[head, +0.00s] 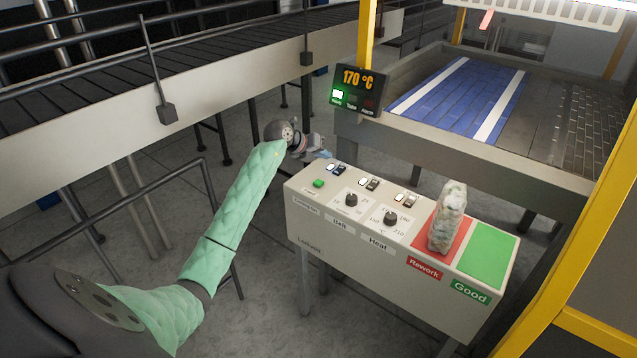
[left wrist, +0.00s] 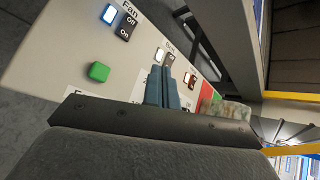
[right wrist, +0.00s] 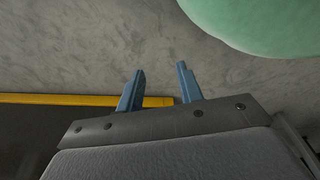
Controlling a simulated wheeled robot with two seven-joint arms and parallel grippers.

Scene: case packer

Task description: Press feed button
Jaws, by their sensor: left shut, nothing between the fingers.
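The green feed button (head: 319,183) sits at the left end of the control box's top (head: 300,192). It shows larger as a green block (left wrist: 98,71) in the left wrist view. My left gripper (head: 325,154) is shut and empty above the far left edge of the box, beyond the button and apart from it. In the left wrist view its blue fingertips (left wrist: 162,72) are together, to the right of the button. My right gripper (right wrist: 160,72) is open and empty in the right wrist view, and it is out of the head view.
The box carries switches (head: 370,184), Belt (head: 351,200) and Heat (head: 390,218) knobs. A wrapped pack (head: 447,218) stands on the red Rework area; the green Good area (head: 487,256) is empty. A display (head: 358,90) reads 170 °C, green lamp lit. A yellow post (head: 590,215) stands right.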

